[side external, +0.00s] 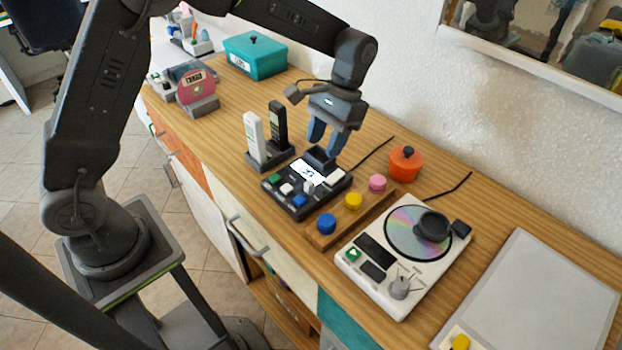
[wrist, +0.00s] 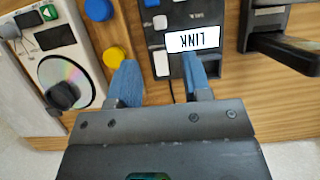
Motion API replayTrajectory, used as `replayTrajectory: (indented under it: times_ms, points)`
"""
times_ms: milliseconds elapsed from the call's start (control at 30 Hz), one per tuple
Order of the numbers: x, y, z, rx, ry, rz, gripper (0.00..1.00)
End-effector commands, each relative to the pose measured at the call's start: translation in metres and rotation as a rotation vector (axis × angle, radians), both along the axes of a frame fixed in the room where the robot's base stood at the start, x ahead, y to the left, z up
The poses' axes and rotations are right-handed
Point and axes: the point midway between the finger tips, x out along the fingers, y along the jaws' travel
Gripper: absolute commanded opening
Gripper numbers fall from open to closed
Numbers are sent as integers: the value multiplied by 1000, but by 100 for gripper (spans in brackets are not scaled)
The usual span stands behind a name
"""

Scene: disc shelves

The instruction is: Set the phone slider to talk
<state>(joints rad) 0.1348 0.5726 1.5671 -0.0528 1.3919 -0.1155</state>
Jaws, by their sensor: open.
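A black phone console (side external: 330,188) sits on the wooden counter; in the wrist view it is at the top centre (wrist: 207,18). It carries a white label reading LINK (wrist: 196,39), green, white and blue keys, and a small grey knob (side external: 308,186). I cannot tell whether this knob is the slider or what it is set to. A white handset (side external: 255,135) and a black handset (side external: 277,124) stand upright in a dock beside it. My gripper (side external: 325,140) is open and empty above the console's back end. In the wrist view one blue finger overlaps the label's edge.
A wooden block (side external: 320,238) with blue, yellow and pink knobs lies beside the console, then a white disc player (side external: 380,302). An orange pot (side external: 405,163) stands near the wall. A teal box (side external: 256,58) and red clock (side external: 197,89) are farther back.

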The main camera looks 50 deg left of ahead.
Motion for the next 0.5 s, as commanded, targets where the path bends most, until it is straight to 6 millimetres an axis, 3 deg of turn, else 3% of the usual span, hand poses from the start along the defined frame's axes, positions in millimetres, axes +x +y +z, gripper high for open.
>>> replayTrajectory:
  times_ms: [300,500]
  points:
    - [-26,0,-60,0,4,0,45]
    - [-34,0,-82,-1,0,0,45]
